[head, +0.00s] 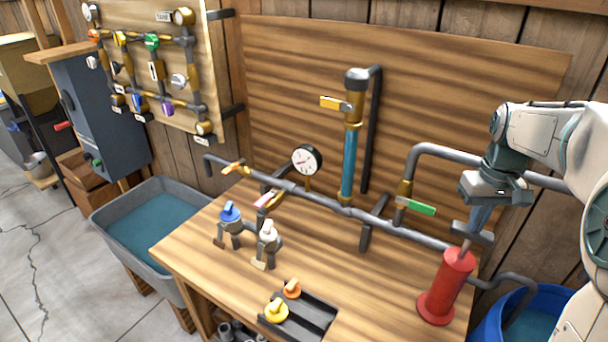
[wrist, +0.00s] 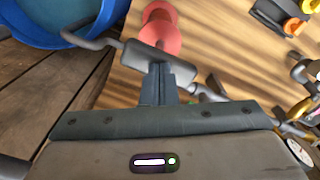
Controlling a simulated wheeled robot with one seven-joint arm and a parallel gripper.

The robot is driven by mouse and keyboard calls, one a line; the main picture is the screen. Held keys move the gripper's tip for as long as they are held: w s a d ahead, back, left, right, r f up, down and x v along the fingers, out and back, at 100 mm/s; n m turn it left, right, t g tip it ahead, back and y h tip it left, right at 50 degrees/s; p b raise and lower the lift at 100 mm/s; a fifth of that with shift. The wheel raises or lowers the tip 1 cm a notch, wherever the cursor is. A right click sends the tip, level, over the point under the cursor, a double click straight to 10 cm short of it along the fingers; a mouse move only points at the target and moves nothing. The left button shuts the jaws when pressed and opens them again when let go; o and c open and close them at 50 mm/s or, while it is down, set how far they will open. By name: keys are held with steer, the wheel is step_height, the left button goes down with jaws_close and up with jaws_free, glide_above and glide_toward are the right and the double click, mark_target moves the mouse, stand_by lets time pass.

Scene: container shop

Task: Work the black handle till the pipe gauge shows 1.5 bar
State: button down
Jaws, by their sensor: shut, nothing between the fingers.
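The pipe gauge (head: 306,160) has a round white dial and stands on the grey pipe behind the bench. Its dial is too small to read surely. The red hand pump (head: 445,285) stands upright at the bench's front right, with its rod raised. The black handle (head: 474,233) is a crossbar on top of that rod. In the wrist view the handle (wrist: 180,68) lies across the fingertips, with the red pump (wrist: 160,30) beyond. My gripper (head: 480,218) is shut and empty, pointing down at the handle's middle. I cannot tell whether it touches.
A green-handled valve (head: 420,208) and a yellow-handled valve (head: 335,103) sit on the pipework. A blue tub (head: 490,325) of water stands right of the bench, a grey trough (head: 105,235) left. Blue and white taps stand mid-bench. The bench front near the pump is clear.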

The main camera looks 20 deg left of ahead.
mark_target(471, 235)
steer(key=shift+f+b, duration=1.25)
steer(key=shift+f, duration=0.95)
step_height(471, 235, up, 6)
steer(key=p, duration=0.5)
steer(key=shift+r, duration=0.25)
steer(key=shift+f, duration=0.1)
steer(key=shift+f, duration=0.1)
steer(key=shift+f+b, duration=2)
steer(key=shift+f, duration=1.05)
step_height(471, 235, up, 6)
steer(key=p, duration=0.5)
steer(key=shift+r, duration=0.2)
steer(key=shift+f, duration=0.15)
